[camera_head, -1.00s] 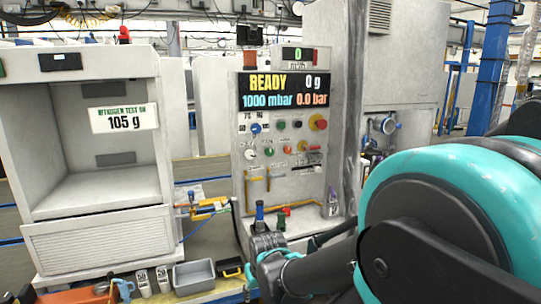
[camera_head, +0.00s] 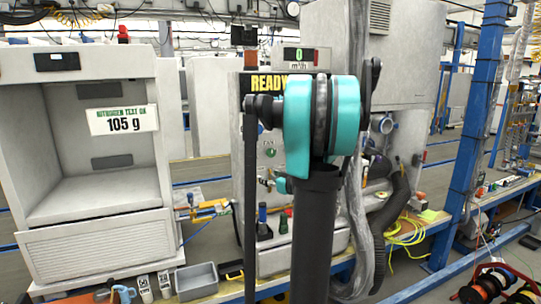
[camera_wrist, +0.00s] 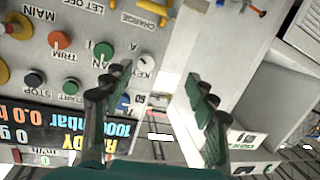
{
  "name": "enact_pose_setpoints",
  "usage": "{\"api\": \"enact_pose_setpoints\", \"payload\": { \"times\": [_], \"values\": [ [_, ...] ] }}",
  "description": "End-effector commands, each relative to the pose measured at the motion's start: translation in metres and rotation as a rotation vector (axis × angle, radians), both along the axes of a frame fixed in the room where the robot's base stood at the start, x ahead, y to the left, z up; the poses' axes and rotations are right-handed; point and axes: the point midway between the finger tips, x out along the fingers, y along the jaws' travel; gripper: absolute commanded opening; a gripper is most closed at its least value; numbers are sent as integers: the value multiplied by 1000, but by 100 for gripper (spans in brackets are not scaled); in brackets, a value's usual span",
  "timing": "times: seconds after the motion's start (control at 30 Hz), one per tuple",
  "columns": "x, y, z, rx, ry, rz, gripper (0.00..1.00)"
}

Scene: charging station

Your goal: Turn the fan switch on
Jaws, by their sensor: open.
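The control panel (camera_head: 273,165) stands at the middle of the head view, largely hidden by my arm. In the wrist view, the panel (camera_wrist: 125,25) appears upside down with several knobs. A green knob (camera_wrist: 103,51) has a partly covered label below it that seems to end in "AN"; I take it as the fan switch. My gripper (camera_wrist: 157,82) is open and empty. Its left finger overlaps the panel in the picture, just below the green knob; its right finger lies over the area beyond the panel's edge. I see no contact. The gripper is hidden in the head view.
Near the green knob are an orange trim knob (camera_wrist: 60,40), a white key switch (camera_wrist: 148,62) and a green start button (camera_wrist: 68,87). A grey cabinet (camera_head: 100,245) stands left of the panel. A grey bin (camera_head: 196,281) sits in front. A thick hose (camera_head: 392,205) hangs at right.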

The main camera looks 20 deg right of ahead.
Motion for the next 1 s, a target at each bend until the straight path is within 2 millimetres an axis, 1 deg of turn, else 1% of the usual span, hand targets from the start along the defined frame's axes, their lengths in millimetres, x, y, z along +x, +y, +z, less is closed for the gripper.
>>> {"api": "enact_pose_setpoints", "payload": {
  "times": [0.03, 0.1, 0.2, 0.23, 0.37, 0.47, 0.57, 1.0],
  "values": [
    [7, -28, 8, -15, -46, -43, 58],
    [13, -56, 18, -38, -100, -88, 58],
    [17, -81, 25, -60, -143, -130, 58],
    [18, -85, 27, -63, -149, -138, 58],
    [25, -89, 28, -71, -160, -145, 58],
    [37, -88, 28, -70, -159, -144, 58],
    [55, -86, 28, -69, -158, -142, 58],
    [142, -83, 28, -68, -158, -141, 58]
  ]
}}
